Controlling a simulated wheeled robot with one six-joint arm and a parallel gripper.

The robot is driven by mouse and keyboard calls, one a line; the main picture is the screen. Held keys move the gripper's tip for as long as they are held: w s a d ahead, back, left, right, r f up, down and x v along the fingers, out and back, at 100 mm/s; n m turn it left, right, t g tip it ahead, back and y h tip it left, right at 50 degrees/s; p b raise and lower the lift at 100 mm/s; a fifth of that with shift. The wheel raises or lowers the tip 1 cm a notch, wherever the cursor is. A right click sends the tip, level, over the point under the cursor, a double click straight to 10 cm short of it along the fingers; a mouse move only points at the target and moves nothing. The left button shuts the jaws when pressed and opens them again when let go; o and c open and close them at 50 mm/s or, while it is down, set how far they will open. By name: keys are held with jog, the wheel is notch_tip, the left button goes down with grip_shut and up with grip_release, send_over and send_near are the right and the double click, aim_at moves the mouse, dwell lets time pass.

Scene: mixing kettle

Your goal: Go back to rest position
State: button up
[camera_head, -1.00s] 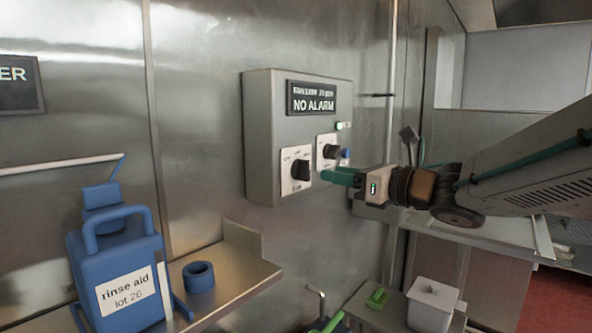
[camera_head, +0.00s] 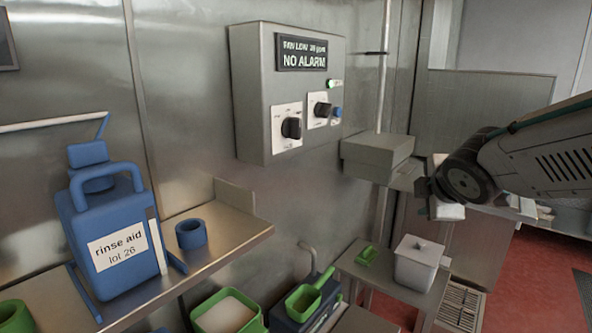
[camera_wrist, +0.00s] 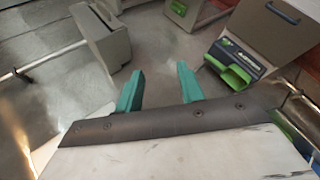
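My gripper (camera_wrist: 160,82) shows two green fingers spread apart in the wrist view, with nothing between them. In the head view my arm comes in from the right, and its wrist is folded so that the gripper is mostly hidden. The grey control box (camera_head: 290,92) is on the steel wall, left of my arm and clear of it. Its display (camera_head: 305,54) reads "NO ALARM" and a green light (camera_head: 335,84) is lit beside it. Two black knobs, a left one (camera_head: 291,128) and a right one (camera_head: 322,109), and a blue button (camera_head: 337,112) are on its front.
A blue rinse aid jug (camera_head: 112,225) and a blue ring (camera_head: 191,234) stand on the left shelf (camera_head: 243,232). A grey box (camera_head: 377,154) juts from the wall near my arm.

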jog(key=s+f+m+g, duration=0.1)
jog(key=s+m+g, duration=0.2)
jog(key=s, duration=0.6)
jog(key=s+f+m+g, duration=0.2)
jog(key=s+m+g, duration=0.1)
jog(key=s+m, duration=0.5)
jog(key=s+f+m+g+y, duration=0.1)
jog(key=s+m, duration=0.4)
jog(key=s, duration=0.6)
jog(key=shift+d+f+m+g, duration=0.3)
jog(key=shift+f+g, duration=0.45)
jog(key=shift+g, duration=0.35)
